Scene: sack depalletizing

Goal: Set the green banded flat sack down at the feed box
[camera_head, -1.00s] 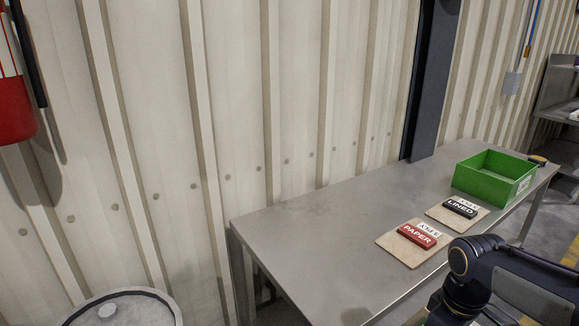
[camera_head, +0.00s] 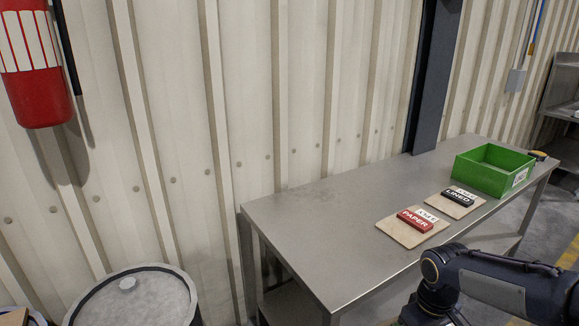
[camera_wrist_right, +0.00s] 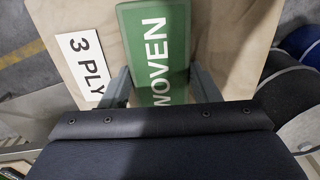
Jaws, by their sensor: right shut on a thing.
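The flat tan sack (camera_wrist_right: 215,30) with a green block marked WOVEN (camera_wrist_right: 155,45) and a white 3 PLY label (camera_wrist_right: 82,66) fills the top of the right wrist view. My right gripper (camera_wrist_right: 162,86) is shut on its green block, one finger on each side. The sack's far edges are cut off. In the head view only my right arm shows at the lower right; its gripper is out of frame. My left gripper is not in view. I cannot tell which thing is the feed box; an open green box (camera_head: 480,178) stands on the table.
The metal table (camera_head: 310,220) bears a tan piece with a red PAPER block (camera_head: 414,221) and one with a black LINED block (camera_head: 457,197). Its left part is clear. A drum (camera_head: 135,300) stands lower left. A red extinguisher (camera_head: 38,100) hangs on the ribbed wall (camera_head: 240,100).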

